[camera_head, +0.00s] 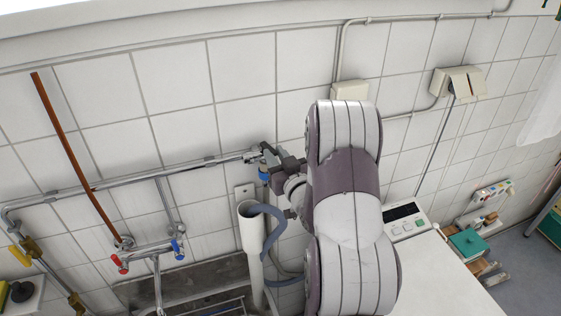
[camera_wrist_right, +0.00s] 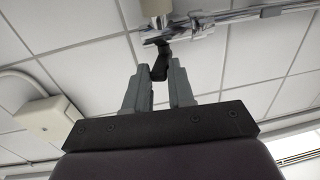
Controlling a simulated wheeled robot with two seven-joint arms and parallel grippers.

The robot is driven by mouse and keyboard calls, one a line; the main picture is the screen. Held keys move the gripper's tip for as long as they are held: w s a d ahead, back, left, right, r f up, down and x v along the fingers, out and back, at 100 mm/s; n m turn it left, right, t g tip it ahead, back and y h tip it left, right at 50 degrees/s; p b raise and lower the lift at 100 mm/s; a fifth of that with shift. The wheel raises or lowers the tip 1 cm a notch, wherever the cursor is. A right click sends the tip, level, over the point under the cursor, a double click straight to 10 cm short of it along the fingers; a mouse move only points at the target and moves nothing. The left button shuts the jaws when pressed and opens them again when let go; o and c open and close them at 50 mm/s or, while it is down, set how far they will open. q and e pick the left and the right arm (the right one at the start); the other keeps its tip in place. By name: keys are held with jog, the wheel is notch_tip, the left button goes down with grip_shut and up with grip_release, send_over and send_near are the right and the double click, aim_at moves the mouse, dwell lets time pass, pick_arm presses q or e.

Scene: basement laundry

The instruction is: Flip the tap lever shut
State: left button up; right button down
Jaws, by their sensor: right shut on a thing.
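The tap lever (camera_wrist_right: 160,66) is a short dark handle below a chrome valve on the wall pipe in the right wrist view. My right gripper (camera_wrist_right: 158,72) has its two grey fingers on either side of the lever and is shut on it. In the head view my right gripper (camera_head: 270,157) is at the right end of the chrome pipe (camera_head: 216,161), where it and the arm mostly hide the lever and valve. My left gripper is not in view.
A mixer tap with red and blue knobs (camera_head: 150,250) is on the wall at left, above a sink (camera_head: 195,283). A white washing machine (camera_head: 440,275) stands at right.

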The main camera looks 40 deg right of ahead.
jog(key=shift+w+a+r+m+g+h+b, duration=0.1)
jog(key=shift+a+m+g+h+b, duration=0.25)
jog(key=shift+m+g+h+b, duration=0.55)
jog(key=shift+w+a+m+g+h+b, duration=0.1)
jog(key=shift+a+m+g+h+b, duration=0.2)
jog(key=shift+m+h+b, duration=0.9)
jog(key=shift+w+a+r+m+g+h+b, duration=0.1)
jog(key=shift+a+m+g+h, duration=0.5)
jog(key=shift+h, duration=1.1)
jog(key=shift+d+h, duration=0.2)
jog(key=shift+h, duration=0.1)
jog(key=c, duration=0.9)
grip_release()
jog(key=shift+w+f, duration=0.15)
jog(key=b+v, duration=0.1)
jog(key=v, duration=0.5)
jog(key=b+v, duration=0.2)
jog(key=v, duration=0.4)
jog(key=shift+s+a+b, duration=0.25)
jog(key=shift+b, duration=0.05)
